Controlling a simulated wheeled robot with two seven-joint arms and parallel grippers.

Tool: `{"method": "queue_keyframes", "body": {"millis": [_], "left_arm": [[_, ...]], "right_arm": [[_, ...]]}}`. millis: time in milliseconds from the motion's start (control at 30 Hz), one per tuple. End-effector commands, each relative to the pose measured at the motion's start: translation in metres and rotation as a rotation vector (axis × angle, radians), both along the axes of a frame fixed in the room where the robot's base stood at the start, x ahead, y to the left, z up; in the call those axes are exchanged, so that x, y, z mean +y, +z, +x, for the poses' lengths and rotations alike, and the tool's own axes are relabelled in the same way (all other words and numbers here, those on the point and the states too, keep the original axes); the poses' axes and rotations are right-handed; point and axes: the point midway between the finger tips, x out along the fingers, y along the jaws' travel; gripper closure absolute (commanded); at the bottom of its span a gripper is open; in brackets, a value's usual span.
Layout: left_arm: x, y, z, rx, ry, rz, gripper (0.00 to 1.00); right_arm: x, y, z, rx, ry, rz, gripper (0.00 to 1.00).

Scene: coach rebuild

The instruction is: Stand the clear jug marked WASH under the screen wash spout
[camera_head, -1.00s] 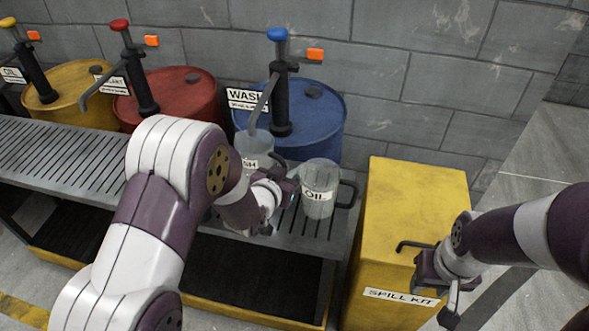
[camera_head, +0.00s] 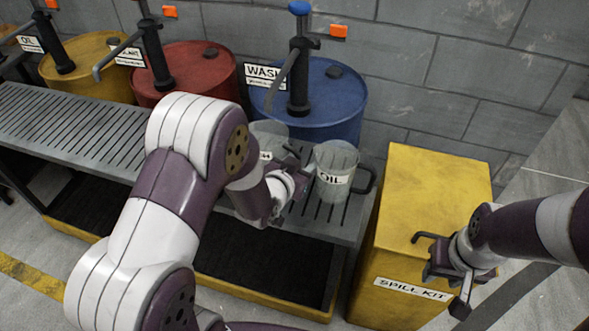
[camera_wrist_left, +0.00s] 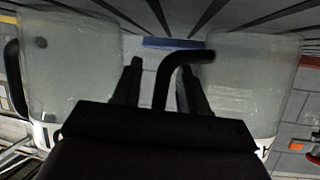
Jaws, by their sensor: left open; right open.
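The clear WASH jug (camera_head: 268,134) stands on the slatted bench below the screen wash spout (camera_head: 272,98), partly hidden by my left arm; only the end of its label shows. My left gripper (camera_head: 299,165) is open to its right. In the left wrist view, which looks upside down, the jug (camera_wrist_left: 240,85) is on the right, and its dark handle (camera_wrist_left: 183,62) lies between the open fingers (camera_wrist_left: 160,68). Whether they touch it I cannot tell. My right gripper (camera_head: 440,272) is open, in front of the yellow spill kit box.
The clear OIL jug (camera_head: 335,172) stands close to the right of my left gripper; it also shows in the left wrist view (camera_wrist_left: 70,75). A blue drum (camera_head: 335,105) stands behind the bench (camera_head: 60,115). The spill kit box (camera_head: 425,190) is right of the bench.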

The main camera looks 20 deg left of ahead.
Motion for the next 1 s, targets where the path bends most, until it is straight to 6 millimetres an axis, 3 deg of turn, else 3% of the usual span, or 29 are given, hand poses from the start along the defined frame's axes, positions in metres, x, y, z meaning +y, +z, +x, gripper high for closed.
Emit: {"method": "queue_keyframes", "body": {"millis": [500, 667, 833, 1000], "left_arm": [[0.02, 0.042, -0.093, 0.0, 0.002, 0.001, 0.57], [0.024, 0.044, -0.105, 0.032, 0.009, 0.009, 0.57], [0.043, 0.028, -0.116, 0.394, 0.098, 0.067, 0.57], [0.052, 0.029, -0.167, 0.833, 0.197, 0.075, 0.57]], "right_arm": [[0.0, 0.024, 0.0, 0.0, 0.0, 0.0, 0.57], [0.0, 0.025, 0.0, 0.0, 0.0, 0.0, 0.57], [0.0, 0.025, 0.0, 0.0, 0.0, 0.0, 0.57], [0.0, 0.025, 0.0, 0.0, 0.0, 0.0, 0.57]]}}
